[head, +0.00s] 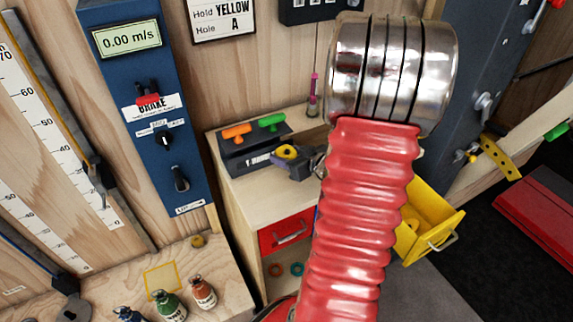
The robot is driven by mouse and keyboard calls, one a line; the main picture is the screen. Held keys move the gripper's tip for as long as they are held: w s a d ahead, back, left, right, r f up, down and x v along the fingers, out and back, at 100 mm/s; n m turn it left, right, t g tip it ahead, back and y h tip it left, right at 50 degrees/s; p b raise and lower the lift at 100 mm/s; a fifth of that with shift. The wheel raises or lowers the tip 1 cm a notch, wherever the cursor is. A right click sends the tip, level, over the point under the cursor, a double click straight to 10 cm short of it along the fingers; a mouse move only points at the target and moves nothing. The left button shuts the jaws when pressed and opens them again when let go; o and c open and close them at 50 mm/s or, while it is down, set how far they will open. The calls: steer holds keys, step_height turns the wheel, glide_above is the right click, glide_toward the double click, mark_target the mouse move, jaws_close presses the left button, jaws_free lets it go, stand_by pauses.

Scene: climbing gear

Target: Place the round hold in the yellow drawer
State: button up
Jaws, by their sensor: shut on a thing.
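My gripper (284,162) is left of my red arm sleeve, above the wooden cabinet top, and is shut on a small yellow round hold (287,151) with a dark centre. The yellow drawer (440,225) is pulled open at the right of the cabinet, with a metal handle on its front. A yellow shape shows inside the drawer, too small to tell what it is. My arm hides the drawer's left part and much of the cabinet.
A dark block with orange and green T-handles (252,140) stands on the cabinet top (262,190). A red drawer (287,232) is shut below. Several small bottles (169,304) and a brownish round piece (198,241) are on the bench at lower left. A blue panel (150,110) stands behind.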

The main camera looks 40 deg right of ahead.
steer(key=shift+f, duration=1.95)
steer(key=o, duration=1.2)
steer(key=shift+f, duration=0.1)
steer(key=v, duration=1.2)
